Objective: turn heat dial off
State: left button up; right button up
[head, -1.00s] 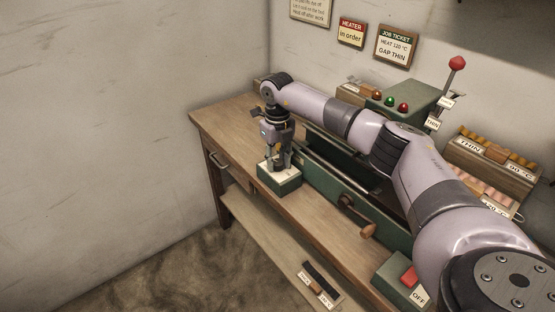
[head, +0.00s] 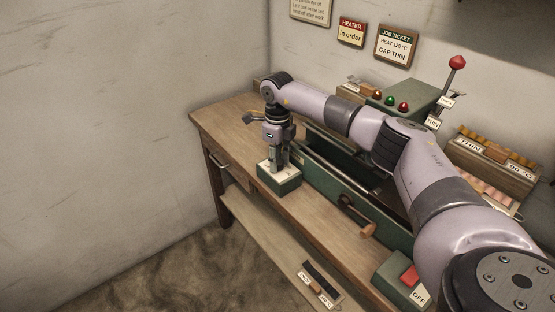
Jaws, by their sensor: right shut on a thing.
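The heat dial's box (head: 281,185) is a small green block with a pale top face, on the left part of the wooden bench. My right gripper (head: 278,167) points straight down over this box, with its fingers shut at the box's top. The dial itself is hidden between the fingers, so I cannot read its setting. My right arm reaches across the bench from the lower right. My left gripper is not in view.
A green machine with a crank (head: 357,216) runs along the bench. A red switch (head: 409,275) marked OFF is at the front right. A red-knobbed lever (head: 457,63), indicator lamps (head: 390,101) and sample racks (head: 490,152) stand behind. A lower shelf (head: 279,245) holds small parts.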

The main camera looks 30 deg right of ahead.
jog(key=shift+r, duration=0.1)
jog(key=o, duration=0.9)
jog(key=shift+c, duration=0.2)
notch_tip(320, 180, up, 12)
dwell(0.4)
